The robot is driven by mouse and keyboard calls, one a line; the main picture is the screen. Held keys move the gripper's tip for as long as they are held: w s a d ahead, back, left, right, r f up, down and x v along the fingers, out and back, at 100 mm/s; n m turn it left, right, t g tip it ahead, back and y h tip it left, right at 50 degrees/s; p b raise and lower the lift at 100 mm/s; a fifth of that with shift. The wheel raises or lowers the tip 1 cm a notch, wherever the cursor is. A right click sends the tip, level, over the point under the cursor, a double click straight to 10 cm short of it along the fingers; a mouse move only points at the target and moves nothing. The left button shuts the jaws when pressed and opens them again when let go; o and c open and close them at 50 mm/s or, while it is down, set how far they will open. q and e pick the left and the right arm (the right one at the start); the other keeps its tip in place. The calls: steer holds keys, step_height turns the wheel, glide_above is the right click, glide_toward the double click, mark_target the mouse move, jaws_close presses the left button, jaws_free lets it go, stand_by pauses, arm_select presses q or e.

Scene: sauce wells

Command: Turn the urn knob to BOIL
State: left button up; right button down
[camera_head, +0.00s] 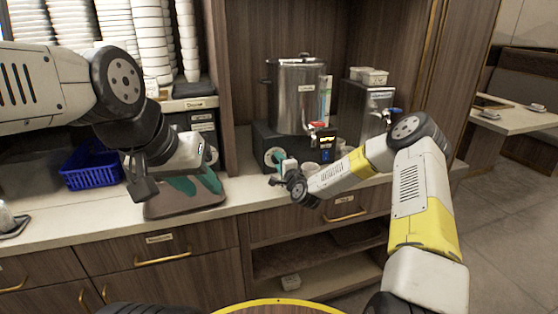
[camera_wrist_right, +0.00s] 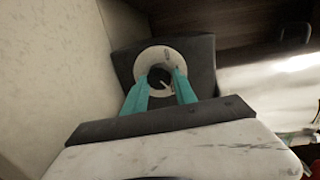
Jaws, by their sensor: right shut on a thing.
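The steel urn (camera_head: 297,100) stands on a dark base at the back of the counter. Its knob (camera_wrist_right: 158,78) is dark, set in a pale round dial (camera_wrist_right: 146,63) on the base's face, with a light pointer line slanting toward the lower right. The dial also shows in the head view (camera_head: 273,156), partly behind my gripper. My right gripper (camera_wrist_right: 162,88) has its teal fingers on either side of the knob and is shut on it. The dial's lettering is too small to read. My left gripper (camera_head: 206,187) is over a brown mat, its teal fingers apart and empty.
A second steel dispenser (camera_head: 371,105) with a blue-handled tap stands right of the urn. The urn's red-handled tap (camera_head: 318,126) is close to my right wrist. A blue basket (camera_head: 92,164) and stacked white cups (camera_head: 152,40) are at left.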

steer(key=shift+f+m, duration=0.1)
steer(key=shift+m, duration=0.4)
steer(key=c, duration=1)
jaws_free()
steer(key=v, duration=0.7)
steer(key=shift+s+d, duration=0.2)
steer(key=shift+s, duration=0.15)
